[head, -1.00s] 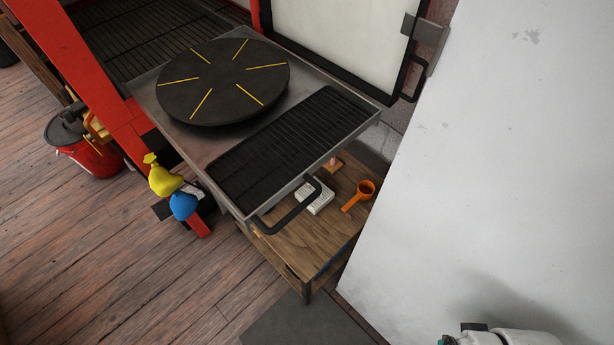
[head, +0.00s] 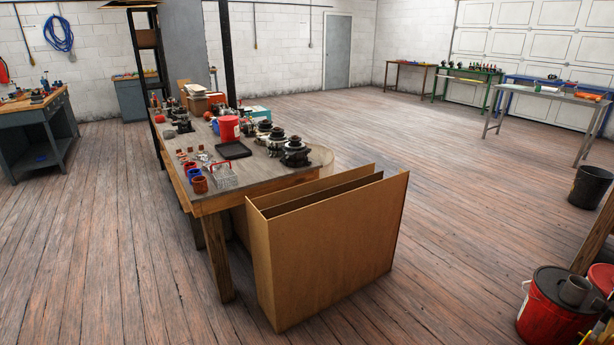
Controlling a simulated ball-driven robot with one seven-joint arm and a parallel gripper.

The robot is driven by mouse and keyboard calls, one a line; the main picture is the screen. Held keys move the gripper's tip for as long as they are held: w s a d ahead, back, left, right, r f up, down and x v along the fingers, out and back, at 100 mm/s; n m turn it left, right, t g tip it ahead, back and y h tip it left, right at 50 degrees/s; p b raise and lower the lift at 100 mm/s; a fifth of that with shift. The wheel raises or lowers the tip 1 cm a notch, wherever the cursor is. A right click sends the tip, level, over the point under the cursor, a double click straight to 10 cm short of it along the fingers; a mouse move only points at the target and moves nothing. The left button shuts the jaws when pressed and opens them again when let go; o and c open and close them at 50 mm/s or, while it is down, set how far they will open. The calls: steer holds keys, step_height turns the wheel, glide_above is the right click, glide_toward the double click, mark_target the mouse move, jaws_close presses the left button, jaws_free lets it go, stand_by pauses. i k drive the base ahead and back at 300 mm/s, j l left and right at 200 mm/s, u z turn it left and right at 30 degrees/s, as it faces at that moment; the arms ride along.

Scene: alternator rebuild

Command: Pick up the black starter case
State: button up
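No object is plainly the black starter case. Several dark, rounded machine parts (head: 295,154) stand along the right side of the long wooden table (head: 250,188), ahead of me and left of centre. They are too small to tell whether one of them is the case. My gripper is not in view.
A tall cardboard divider box (head: 330,258) stands against the table's near end. A black tray (head: 233,150), red bucket (head: 229,128) and wire rack (head: 222,175) are on the table. Red bins (head: 550,310) stand at lower right. Wooden floor is open on both sides.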

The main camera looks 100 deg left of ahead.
mark_target(200, 183)
steer(key=u, duration=3.35)
